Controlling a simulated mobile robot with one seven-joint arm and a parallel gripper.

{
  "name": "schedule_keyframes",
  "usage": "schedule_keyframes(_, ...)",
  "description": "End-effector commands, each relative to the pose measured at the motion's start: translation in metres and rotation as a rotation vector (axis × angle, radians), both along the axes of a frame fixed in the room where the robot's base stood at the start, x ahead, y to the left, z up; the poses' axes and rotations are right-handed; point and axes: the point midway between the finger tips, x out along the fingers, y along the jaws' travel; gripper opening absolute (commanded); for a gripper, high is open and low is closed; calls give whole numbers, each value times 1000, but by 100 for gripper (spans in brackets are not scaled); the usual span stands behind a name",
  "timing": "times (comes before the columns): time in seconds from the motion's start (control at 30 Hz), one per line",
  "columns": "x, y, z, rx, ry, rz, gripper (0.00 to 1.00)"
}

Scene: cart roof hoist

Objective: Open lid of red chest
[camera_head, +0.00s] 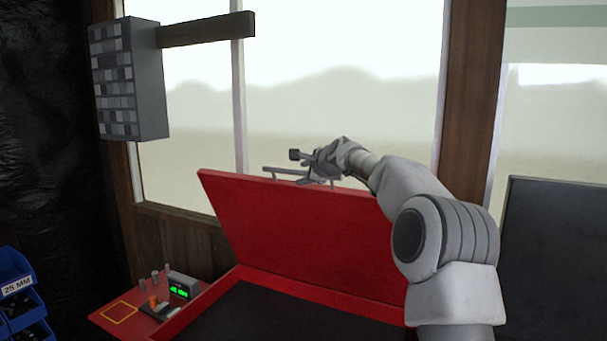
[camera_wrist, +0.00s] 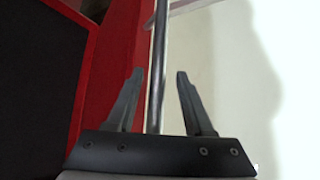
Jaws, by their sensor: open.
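The red chest (camera_head: 215,290) stands low in the middle of the head view. Its red lid (camera_head: 300,235) is raised and tilted up, so the dark inside (camera_head: 270,315) shows. A grey bar handle (camera_head: 285,171) runs along the lid's top edge. My gripper (camera_head: 305,163) is at this handle, near the top edge of the lid. In the wrist view my gripper (camera_wrist: 158,80) is open, with the handle bar (camera_wrist: 158,60) running between its two fingers. I cannot tell whether a finger touches the bar. My arm hides the lid's right end.
A small red side panel (camera_head: 125,315) with a green-lit display (camera_head: 180,291) sits left of the chest. Blue bins (camera_head: 18,290) stand at the far left. A grey box (camera_head: 130,80) hangs upper left beside a wooden beam (camera_head: 205,29). A dark panel (camera_head: 550,250) stands at right.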

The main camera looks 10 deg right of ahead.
Motion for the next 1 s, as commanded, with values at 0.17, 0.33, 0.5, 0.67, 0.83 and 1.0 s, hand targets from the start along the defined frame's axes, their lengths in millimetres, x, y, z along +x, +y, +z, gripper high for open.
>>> schedule_keyframes(0.17,0,1,-1,2,2,2,52)
schedule_keyframes(0.33,-6,0,1,2,1,2,52)
schedule_keyframes(0.5,-25,-5,7,0,2,1,52)
schedule_keyframes(0.67,-51,-12,18,0,0,0,52)
schedule_keyframes(0.83,-79,-19,31,-1,0,0,52)
schedule_keyframes(1.0,-109,-27,43,-2,0,-2,52)
